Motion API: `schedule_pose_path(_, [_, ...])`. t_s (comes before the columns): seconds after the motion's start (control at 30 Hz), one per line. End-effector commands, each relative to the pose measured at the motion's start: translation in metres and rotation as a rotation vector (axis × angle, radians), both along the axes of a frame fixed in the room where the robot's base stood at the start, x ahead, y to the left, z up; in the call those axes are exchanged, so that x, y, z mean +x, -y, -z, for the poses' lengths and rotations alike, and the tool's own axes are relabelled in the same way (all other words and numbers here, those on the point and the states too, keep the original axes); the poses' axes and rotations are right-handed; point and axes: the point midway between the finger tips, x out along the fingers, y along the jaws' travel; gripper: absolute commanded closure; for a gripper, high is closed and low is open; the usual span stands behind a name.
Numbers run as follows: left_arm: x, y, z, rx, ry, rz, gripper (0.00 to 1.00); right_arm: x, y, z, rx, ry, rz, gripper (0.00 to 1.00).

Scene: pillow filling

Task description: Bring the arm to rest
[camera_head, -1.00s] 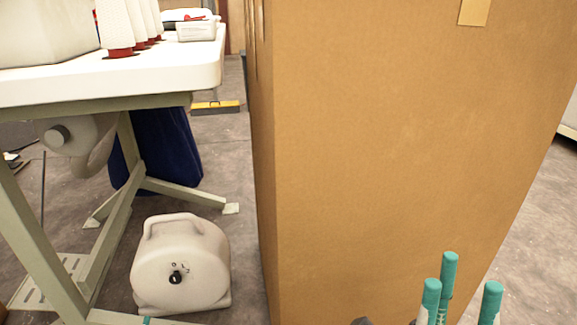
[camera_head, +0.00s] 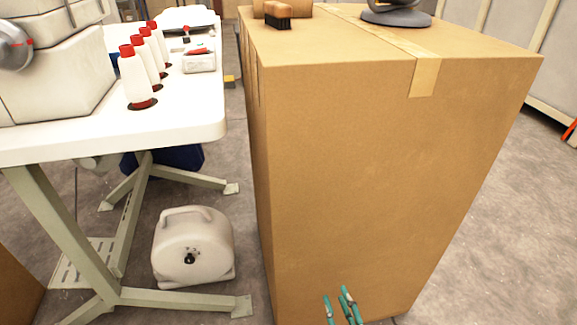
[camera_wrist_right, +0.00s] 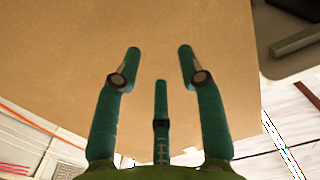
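My right gripper (camera_head: 343,302) shows at the bottom of the head view, in front of the lower face of a tall cardboard box (camera_head: 370,180). In the right wrist view, the gripper (camera_wrist_right: 160,62) has its green fingers spread apart with nothing between them. The cardboard face (camera_wrist_right: 225,80) fills much of the view beyond the fingertips. I cannot tell how far the fingertips are from it. My left gripper is not in view.
A white sewing table (camera_head: 185,125) with red-topped cones (camera_head: 135,75) stands at the left. A white cased unit (camera_head: 195,250) is on the floor beneath it. A brush (camera_head: 278,14) and a dark-based object (camera_head: 397,18) are on the box. Grey floor (camera_head: 490,200) is clear at the right.

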Motion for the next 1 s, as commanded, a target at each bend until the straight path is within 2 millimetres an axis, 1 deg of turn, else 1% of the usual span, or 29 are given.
schedule_pose_path(0.03, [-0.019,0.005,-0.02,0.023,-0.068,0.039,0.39,-0.011,0.006,0.008,-0.033,-0.121,0.007,0.6])
schedule_pose_path(0.07, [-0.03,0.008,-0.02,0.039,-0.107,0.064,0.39,-0.02,0.01,0.024,-0.053,-0.192,0.011,0.6])
schedule_pose_path(0.1, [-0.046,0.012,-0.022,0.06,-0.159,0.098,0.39,-0.034,0.016,0.043,-0.079,-0.285,0.015,0.6])
schedule_pose_path(0.17, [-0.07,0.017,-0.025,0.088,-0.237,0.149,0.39,-0.059,0.026,0.07,-0.117,-0.428,0.023,0.6])
schedule_pose_path(0.2, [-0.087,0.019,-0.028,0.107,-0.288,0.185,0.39,-0.08,0.033,0.087,-0.142,-0.522,0.028,0.6])
schedule_pose_path(0.27, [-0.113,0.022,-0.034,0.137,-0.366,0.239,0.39,-0.115,0.045,0.107,-0.178,-0.664,0.036,0.6])
schedule_pose_path(0.3, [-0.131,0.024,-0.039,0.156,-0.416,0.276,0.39,-0.141,0.054,0.118,-0.202,-0.759,0.041,0.6])
schedule_pose_path(0.37, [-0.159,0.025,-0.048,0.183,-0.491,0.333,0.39,-0.183,0.066,0.131,-0.236,-0.899,0.048,0.6])
schedule_pose_path(0.4, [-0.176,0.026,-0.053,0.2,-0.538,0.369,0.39,-0.211,0.074,0.137,-0.258,-0.985,0.052,0.6])
schedule_pose_path(0.47, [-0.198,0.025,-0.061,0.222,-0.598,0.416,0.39,-0.251,0.085,0.142,-0.285,-1.101,0.058,0.6])
schedule_pose_path(0.5, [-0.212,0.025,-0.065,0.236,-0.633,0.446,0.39,-0.274,0.091,0.144,-0.3,-1.168,0.061,0.6])
schedule_pose_path(0.6, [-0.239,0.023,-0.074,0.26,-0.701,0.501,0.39,-0.322,0.103,0.144,-0.33,-1.299,0.067,0.6])
schedule_pose_path(0.7, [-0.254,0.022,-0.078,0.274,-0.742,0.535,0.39,-0.351,0.111,0.143,-0.348,-1.38,0.07,0.6])
schedule_pose_path(0.77, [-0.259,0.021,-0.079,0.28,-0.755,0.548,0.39,-0.361,0.113,0.143,-0.353,-1.405,0.071,0.6])
schedule_pose_path(0.83, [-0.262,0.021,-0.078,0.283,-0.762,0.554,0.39,-0.366,0.114,0.144,-0.357,-1.419,0.072,0.6])
schedule_pose_path(1.0, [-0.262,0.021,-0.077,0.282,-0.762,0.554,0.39,-0.367,0.114,0.146,-0.357,-1.421,0.072,0.6])
